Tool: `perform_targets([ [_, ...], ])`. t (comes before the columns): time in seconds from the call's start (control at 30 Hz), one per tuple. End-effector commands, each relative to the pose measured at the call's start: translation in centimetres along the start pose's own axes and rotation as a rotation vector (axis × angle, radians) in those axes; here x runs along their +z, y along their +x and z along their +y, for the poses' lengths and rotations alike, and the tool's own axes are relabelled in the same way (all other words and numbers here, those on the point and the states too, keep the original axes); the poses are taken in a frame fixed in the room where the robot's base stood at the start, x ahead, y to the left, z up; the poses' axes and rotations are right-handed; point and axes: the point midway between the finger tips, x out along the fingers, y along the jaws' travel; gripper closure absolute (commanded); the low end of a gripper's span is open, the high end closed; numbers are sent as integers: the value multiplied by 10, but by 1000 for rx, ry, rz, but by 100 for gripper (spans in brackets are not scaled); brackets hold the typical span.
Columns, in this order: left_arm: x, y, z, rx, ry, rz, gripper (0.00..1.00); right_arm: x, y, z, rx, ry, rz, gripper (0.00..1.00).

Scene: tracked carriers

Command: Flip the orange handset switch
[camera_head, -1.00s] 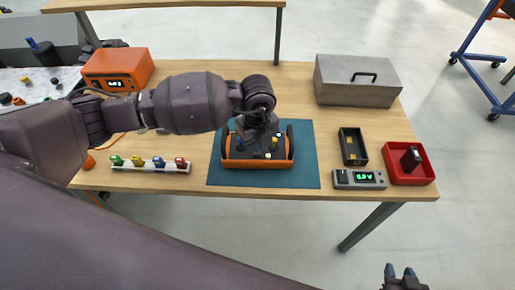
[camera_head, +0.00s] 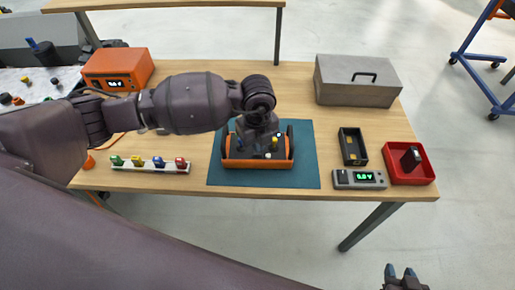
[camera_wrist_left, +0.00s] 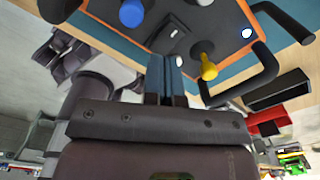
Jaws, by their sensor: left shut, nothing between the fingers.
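The orange handset (camera_head: 257,163) lies on a teal mat, with a dark top face and dark side handles. In the left wrist view its face (camera_wrist_left: 187,52) shows a blue stick (camera_wrist_left: 131,13), a yellow stick (camera_wrist_left: 208,68) and a dark rocker switch (camera_wrist_left: 170,35) between them. My left gripper (camera_wrist_left: 165,62) is shut and empty, with its fingertips close to the switch; whether they touch it I cannot tell. In the head view my left wrist covers part of the handset. My right gripper (camera_head: 401,274) is at the bottom right, fingers apart, away from the table.
A strip of coloured pieces (camera_head: 150,168) lies left of the mat (camera_head: 305,175). An orange box with a display (camera_head: 118,69) and a grey toolbox (camera_head: 357,82) stand behind. On the right are a black tray (camera_head: 352,146), a grey meter (camera_head: 359,180) and a red bin (camera_head: 425,178).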

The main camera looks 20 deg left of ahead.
Motion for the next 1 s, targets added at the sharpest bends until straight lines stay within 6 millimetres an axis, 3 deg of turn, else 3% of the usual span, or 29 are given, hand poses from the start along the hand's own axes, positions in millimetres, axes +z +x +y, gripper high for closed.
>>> perform_targets([
  [1.0,0,12,0,0,0,0,100,1,7,-1,-3,-2,5,62],
])
